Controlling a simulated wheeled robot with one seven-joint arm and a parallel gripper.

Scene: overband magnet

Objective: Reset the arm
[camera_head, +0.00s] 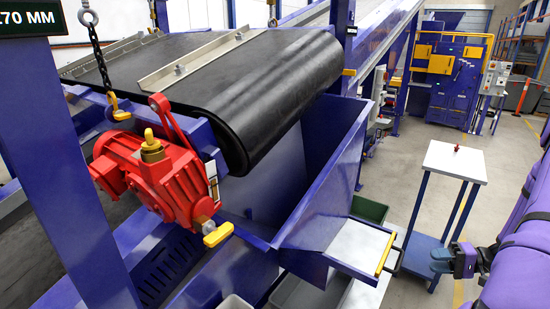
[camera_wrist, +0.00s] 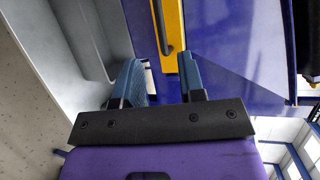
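My arm, in purple covers, comes in from the right edge of the head view. My gripper (camera_head: 437,261) is at its end, in the free space right of the chute, pointing left toward a yellow handle (camera_head: 385,254). In the wrist view my gripper (camera_wrist: 160,78) shows two blue fingers set apart, with nothing held between them. A yellow bar (camera_wrist: 169,35) lies beyond the fingertips, in front of a blue panel, and looks apart from them.
A blue chute (camera_head: 320,215) stands below the black belt (camera_head: 255,95), with a red motor (camera_head: 165,180) beside it. A white-topped stand (camera_head: 452,162) with a small red item is behind my gripper. Grey bins sit below the chute. Open floor lies toward the back right.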

